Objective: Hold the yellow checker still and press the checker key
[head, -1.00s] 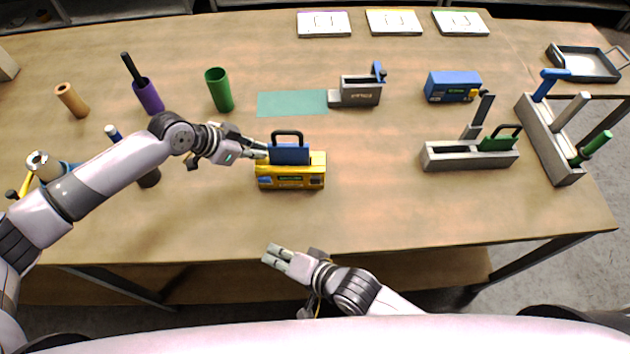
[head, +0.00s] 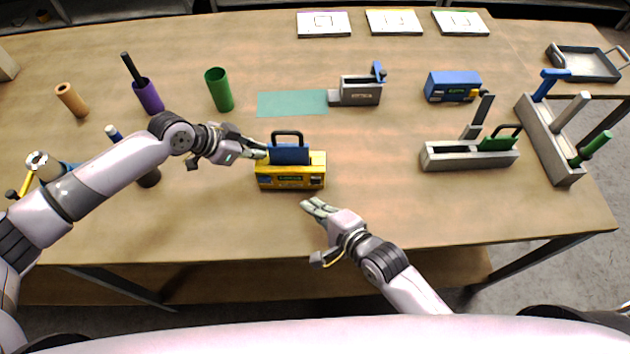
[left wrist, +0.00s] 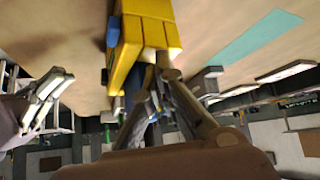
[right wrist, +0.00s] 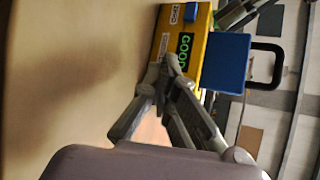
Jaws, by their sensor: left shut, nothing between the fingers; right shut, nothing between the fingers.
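The yellow checker (head: 291,182) stands on the table with a blue block (head: 290,154) with a black handle in its top. My left gripper (head: 264,152) is shut, its tips right at the checker's left end; I cannot tell whether they touch. In the left wrist view the checker (left wrist: 146,40) is just beyond the tips. My right gripper (head: 307,203) is shut and empty, just in front of the checker. In the right wrist view the checker (right wrist: 200,45) shows a green-lettered display (right wrist: 185,46), partly behind a finger, and a small blue patch (right wrist: 190,12). I cannot tell which part is the key.
A teal mat (head: 290,103) and a grey fixture (head: 360,92) lie behind. A blue box (head: 453,86) and a grey holder with a green block (head: 470,157) stand to the right. Green (head: 219,90) and purple (head: 148,97) cups stand back left.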

